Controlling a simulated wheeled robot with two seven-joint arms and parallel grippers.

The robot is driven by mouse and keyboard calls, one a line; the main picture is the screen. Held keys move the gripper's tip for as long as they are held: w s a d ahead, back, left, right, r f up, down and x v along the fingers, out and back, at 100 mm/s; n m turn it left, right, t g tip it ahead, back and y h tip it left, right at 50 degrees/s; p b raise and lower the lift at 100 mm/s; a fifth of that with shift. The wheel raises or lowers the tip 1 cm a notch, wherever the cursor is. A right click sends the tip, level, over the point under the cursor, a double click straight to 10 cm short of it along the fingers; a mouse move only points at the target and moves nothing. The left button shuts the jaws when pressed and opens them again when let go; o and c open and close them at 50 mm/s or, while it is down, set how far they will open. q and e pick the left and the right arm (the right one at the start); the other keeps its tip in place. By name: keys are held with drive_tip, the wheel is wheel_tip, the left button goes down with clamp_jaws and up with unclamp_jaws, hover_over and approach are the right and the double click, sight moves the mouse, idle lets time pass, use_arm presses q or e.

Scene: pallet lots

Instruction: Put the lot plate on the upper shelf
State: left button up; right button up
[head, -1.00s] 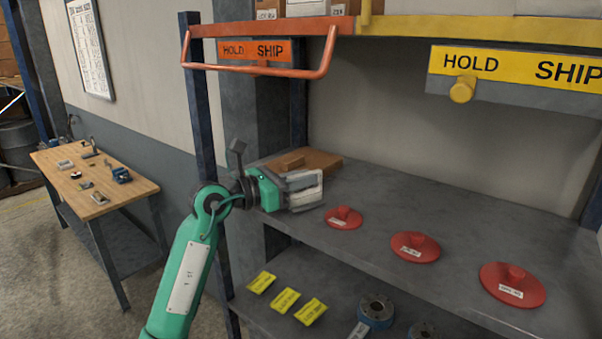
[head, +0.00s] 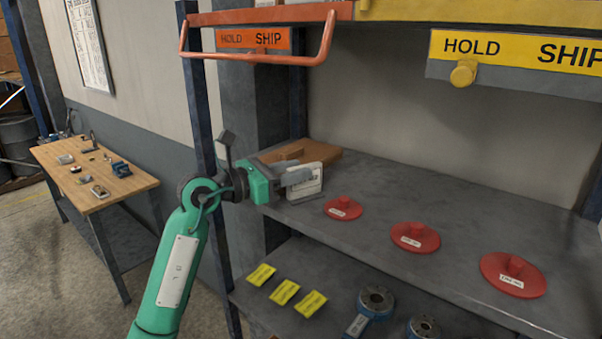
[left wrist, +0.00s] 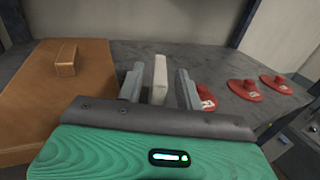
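The lot plate (head: 308,184) is a pale, thin plate standing upright on the grey upper shelf (head: 400,200), near its left end. It also shows edge-on in the left wrist view (left wrist: 159,78). My left gripper (head: 291,180) has a finger on each side of the plate, and in the left wrist view its fingertips (left wrist: 158,88) are apart, with a narrow gap on both sides of the plate. The plate's lower part is hidden in the wrist view. My right gripper is not in view.
A brown wooden piece with a raised bar (head: 322,158) lies behind the plate. Several red knobbed discs (head: 415,238) sit to the right. An orange HOLD/SHIP bar (head: 255,64) hangs above. Yellow cards (head: 285,292) and blue-grey round parts lie on the lower shelf.

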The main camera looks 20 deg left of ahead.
use_arm(q)
drive_tip(key=b+v, duration=0.3)
drive_tip(key=v, duration=0.7)
drive_tip(key=shift+b, duration=0.35)
